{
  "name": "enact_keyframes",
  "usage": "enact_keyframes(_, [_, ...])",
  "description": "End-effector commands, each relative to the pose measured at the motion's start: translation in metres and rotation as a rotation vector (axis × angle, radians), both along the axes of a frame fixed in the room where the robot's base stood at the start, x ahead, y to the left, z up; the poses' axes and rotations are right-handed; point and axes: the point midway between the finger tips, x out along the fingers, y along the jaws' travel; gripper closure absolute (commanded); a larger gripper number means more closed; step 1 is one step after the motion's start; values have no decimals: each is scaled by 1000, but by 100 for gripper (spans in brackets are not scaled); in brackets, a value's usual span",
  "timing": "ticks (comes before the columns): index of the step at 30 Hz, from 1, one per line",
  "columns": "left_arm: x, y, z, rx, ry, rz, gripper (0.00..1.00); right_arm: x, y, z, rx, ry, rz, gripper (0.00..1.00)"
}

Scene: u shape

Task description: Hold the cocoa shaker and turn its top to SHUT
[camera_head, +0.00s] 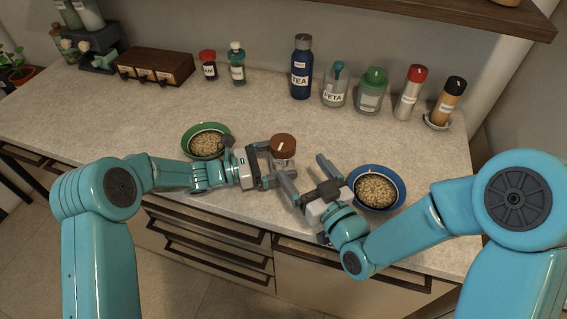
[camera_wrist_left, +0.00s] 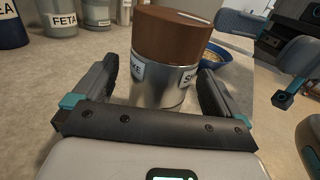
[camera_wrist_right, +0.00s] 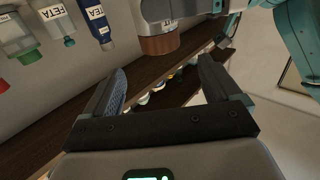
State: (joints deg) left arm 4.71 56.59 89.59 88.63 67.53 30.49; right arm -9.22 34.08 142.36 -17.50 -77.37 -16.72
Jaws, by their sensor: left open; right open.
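The cocoa shaker (camera_head: 283,148) stands upright near the counter's front edge, with a brown top and a silver body. A pale mark shows on its top. In the left wrist view the shaker (camera_wrist_left: 168,62) has two partly visible labels, one ending in "KE" and one starting with "S". My left gripper (camera_head: 281,161) is open, with its fingers on either side of the shaker's body. My right gripper (camera_head: 302,168) is open and empty, just right of the shaker. In the right wrist view the shaker (camera_wrist_right: 159,44) appears upside down, beyond the fingertips.
A green bowl (camera_head: 190,150) of grain stands behind my left arm. A blue bowl (camera_head: 400,193) of grain stands right of my right gripper. Several jars and bottles, including a TEA bottle (camera_head: 301,62), line the wall. The counter between them and the shaker is clear.

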Motion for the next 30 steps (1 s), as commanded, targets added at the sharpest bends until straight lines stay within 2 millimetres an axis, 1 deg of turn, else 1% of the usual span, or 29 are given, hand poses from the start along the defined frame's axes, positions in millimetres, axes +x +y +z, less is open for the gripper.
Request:
enact_keyframes(9, [-18,70,0,1,1,6,1,0,0,0,0,0,0,9])
enact_keyframes(12, [-24,87,0,0,1,5,1,0,0,0,0,0,0,9])
enact_keyframes(15, [-27,99,0,0,0,3,1,0,0,0,0,0,0,9])
enact_keyframes(20, [-30,106,0,0,0,0,1,0,0,0,0,0,0,9])
enact_keyframes(30, [-31,106,0,0,0,1,1,-1,0,0,0,0,0,9])
